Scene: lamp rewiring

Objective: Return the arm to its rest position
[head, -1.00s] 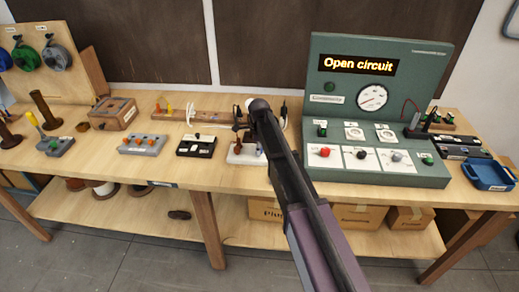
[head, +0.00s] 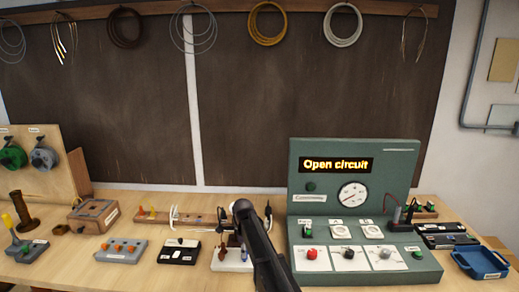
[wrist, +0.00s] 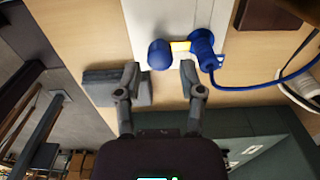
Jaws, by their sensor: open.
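My arm (head: 262,250) reaches up from the bottom of the head view over the bench. It largely hides my gripper there. In the wrist view my gripper (wrist: 159,70) is open, its two dark fingers spread apart. A rounded blue piece (wrist: 161,55) shows by the gap between the fingertips, with a yellow part (wrist: 181,46) beside it. A second blue piece (wrist: 204,48) with a blue cord is near the right finger. I cannot tell from this view whether a finger touches them. No rest position is marked in view.
The green test panel (head: 405,180) reads "Open circuit" and stands just right of my arm. A white-based fixture (head: 232,262) is close to the arm's left. A black block (head: 179,252), a grey block (head: 122,250) and a blue tray (head: 480,263) stand on the bench.

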